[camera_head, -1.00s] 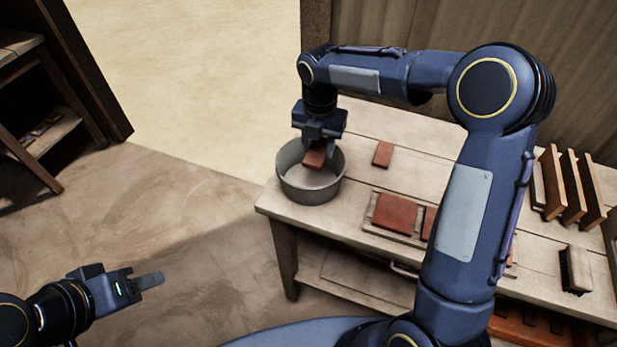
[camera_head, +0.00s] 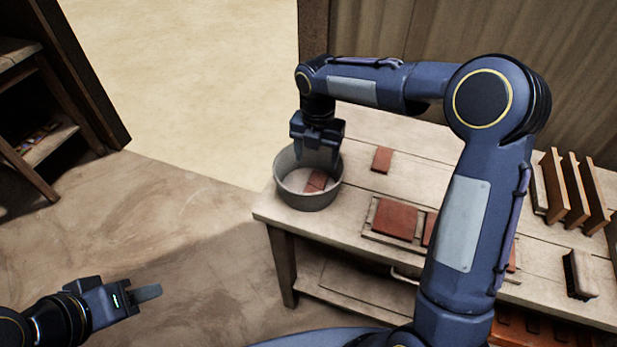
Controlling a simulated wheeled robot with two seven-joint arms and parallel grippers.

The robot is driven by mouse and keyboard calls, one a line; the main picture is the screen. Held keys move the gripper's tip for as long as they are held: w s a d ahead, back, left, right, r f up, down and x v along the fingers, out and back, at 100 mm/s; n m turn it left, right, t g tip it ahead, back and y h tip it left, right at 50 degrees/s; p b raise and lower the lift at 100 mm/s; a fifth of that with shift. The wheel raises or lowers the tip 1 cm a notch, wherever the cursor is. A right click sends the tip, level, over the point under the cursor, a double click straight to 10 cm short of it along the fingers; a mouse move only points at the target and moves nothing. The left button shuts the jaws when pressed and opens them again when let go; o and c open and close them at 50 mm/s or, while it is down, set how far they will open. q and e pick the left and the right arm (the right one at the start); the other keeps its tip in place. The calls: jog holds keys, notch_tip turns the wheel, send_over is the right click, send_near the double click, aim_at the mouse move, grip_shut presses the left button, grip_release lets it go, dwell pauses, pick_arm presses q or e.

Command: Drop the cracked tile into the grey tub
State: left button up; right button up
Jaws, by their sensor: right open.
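The grey tub (camera_head: 308,199) stands at the left end of the workbench. A red-brown tile (camera_head: 316,180) with a dark line across it lies inside the tub. My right gripper (camera_head: 318,165) is open and points down over the tub, just above the tile and apart from it as far as I can see. My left gripper (camera_head: 148,292) is at the lower left, over the floor and away from the bench. Its fingers are seen edge-on, so its opening cannot be judged.
A small red tile (camera_head: 382,159) lies on the workbench (camera_head: 440,165) right of the tub. A larger red tile (camera_head: 396,219) sits in a wooden frame nearer the front. Upright wooden boards (camera_head: 573,190) and a brush (camera_head: 579,274) are at the right. A shelf (camera_head: 45,145) stands at far left.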

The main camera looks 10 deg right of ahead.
notch_tip(320, 180, up, 8)
jog(key=shift+f, duration=0.2)
dwell(0.4)
jog(key=s+d+r+m+t+y, duration=0.1)
jog(key=s+d+r+m, duration=0.15)
jog(key=s+m, duration=0.55)
jog(key=s+d+r+m+t+y, duration=0.1)
jog(key=s+d+m+t, duration=0.1)
jog(key=s+d+m, duration=0.4)
jog(key=s+a+f+m+t+y, duration=0.1)
jog(key=s+f+m, duration=0.1)
jog(key=s+m, duration=0.5)
jog(key=s+a+f+m+t, duration=0.1)
jog(key=s+f+m, duration=0.2)
jog(key=s+m, duration=0.4)
jog(key=m, duration=0.3)
jog(key=shift+a+t+y, duration=0.3)
jog(key=shift+a+y, duration=0.05)
jog(key=shift+y, duration=0.05)
